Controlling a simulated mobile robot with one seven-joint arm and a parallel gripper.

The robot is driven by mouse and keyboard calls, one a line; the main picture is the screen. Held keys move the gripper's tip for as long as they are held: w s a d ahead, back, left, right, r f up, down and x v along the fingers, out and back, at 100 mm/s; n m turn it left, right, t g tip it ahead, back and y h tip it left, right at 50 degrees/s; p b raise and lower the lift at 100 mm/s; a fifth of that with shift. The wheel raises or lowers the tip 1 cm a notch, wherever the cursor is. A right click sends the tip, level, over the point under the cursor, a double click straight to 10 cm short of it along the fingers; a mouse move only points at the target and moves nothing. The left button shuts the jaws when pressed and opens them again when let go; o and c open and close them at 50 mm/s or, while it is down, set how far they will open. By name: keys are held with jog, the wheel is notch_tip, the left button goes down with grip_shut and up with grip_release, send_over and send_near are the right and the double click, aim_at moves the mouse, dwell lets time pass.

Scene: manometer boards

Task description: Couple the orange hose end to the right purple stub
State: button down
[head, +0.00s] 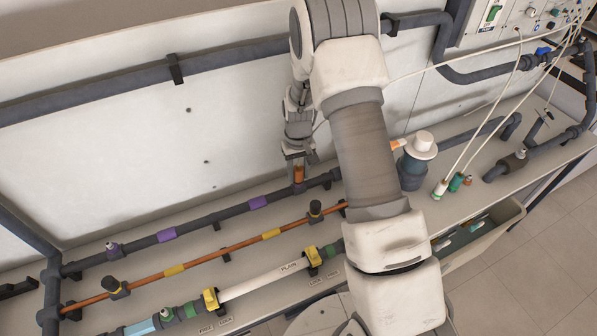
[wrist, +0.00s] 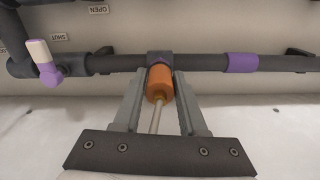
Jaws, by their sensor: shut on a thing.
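My gripper (head: 299,162) is shut on the orange hose end (head: 298,175), just above the dark pipe with purple bands. In the wrist view the orange hose end (wrist: 160,84) sits between the two fingers (wrist: 158,98), and a thin pale hose trails from it towards the palm. Its front meets a dark purplish collar (wrist: 160,59) on the pipe, in line with it. The stub itself is hidden behind the hose end, so I cannot tell how far the two overlap. A purple band (wrist: 242,62) is to the right of the collar in the wrist view.
A purple valve with a pale handle (wrist: 48,66) is left in the wrist view. An orange pipe (head: 195,263) and a white pipe (head: 265,281) run nearer the bench front. A white-capped container (head: 412,170) and pale hoses with green ends (head: 457,182) stand right of my arm.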

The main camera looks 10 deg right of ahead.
aim_at(299, 169)
dwell(0.3)
jog(key=shift+c, duration=1.9)
grip_release()
notch_tip(299, 169, up, 17)
jog(key=shift+r, duration=0.2)
jog(key=s+r+t, duration=0.3)
jog(key=s+r, duration=1)
jog(key=r, duration=0.1)
jog(key=s+r+m+t, duration=0.1)
jog(key=s+r+t, duration=0.1)
jog(key=s, duration=1.2)
jog(key=shift+t, duration=0.3)
